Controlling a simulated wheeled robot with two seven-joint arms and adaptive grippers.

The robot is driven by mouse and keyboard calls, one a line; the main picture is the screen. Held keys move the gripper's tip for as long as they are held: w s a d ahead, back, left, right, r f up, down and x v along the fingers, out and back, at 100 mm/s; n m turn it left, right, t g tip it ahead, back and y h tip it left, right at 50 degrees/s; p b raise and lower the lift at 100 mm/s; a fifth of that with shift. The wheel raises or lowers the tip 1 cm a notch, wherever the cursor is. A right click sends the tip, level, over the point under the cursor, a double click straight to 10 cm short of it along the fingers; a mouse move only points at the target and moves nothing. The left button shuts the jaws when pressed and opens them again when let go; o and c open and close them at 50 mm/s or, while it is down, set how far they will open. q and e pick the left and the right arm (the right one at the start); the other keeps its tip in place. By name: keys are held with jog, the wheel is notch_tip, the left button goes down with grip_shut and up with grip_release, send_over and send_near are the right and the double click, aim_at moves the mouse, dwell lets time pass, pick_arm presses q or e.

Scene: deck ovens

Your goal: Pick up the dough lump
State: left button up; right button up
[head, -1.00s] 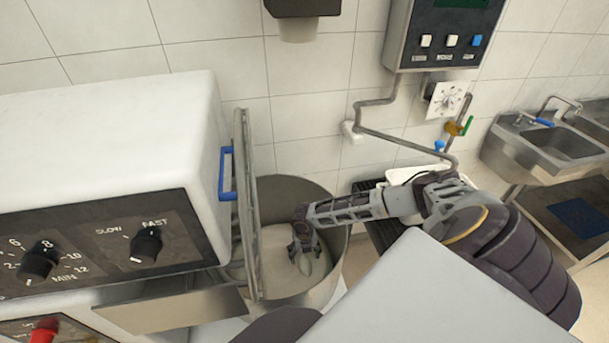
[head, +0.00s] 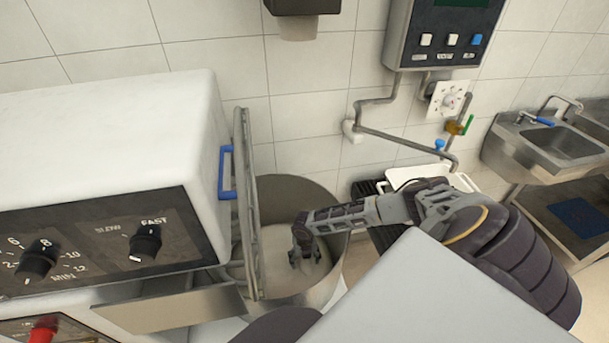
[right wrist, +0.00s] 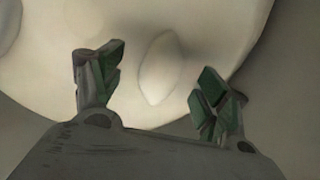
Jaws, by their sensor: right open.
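The dough lump (right wrist: 161,68) is pale and pointed at its ends, and it stands out from the pale dough (right wrist: 60,75) in the right wrist view. In the head view the lump (head: 307,265) shows small and partly hidden by my right gripper (head: 305,257). My right gripper points down inside the steel mixer bowl (head: 334,272). In the right wrist view its open fingers (right wrist: 159,75) are on either side of the lump, with gaps on both sides. I cannot tell how far above the dough the fingertips are. My left gripper is not in view.
The mixer head (head: 110,130) stands left of the bowl, with an upright metal guard (head: 246,200) and blue handle (head: 228,172) beside the arm. The bowl's wall surrounds the gripper. A pipe (head: 400,143) runs along the wall behind. A sink (head: 560,142) is at right.

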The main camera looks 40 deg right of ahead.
aim_at(305, 262)
jog(key=shift+s+f, duration=0.1)
jog(key=shift+f, duration=1.75)
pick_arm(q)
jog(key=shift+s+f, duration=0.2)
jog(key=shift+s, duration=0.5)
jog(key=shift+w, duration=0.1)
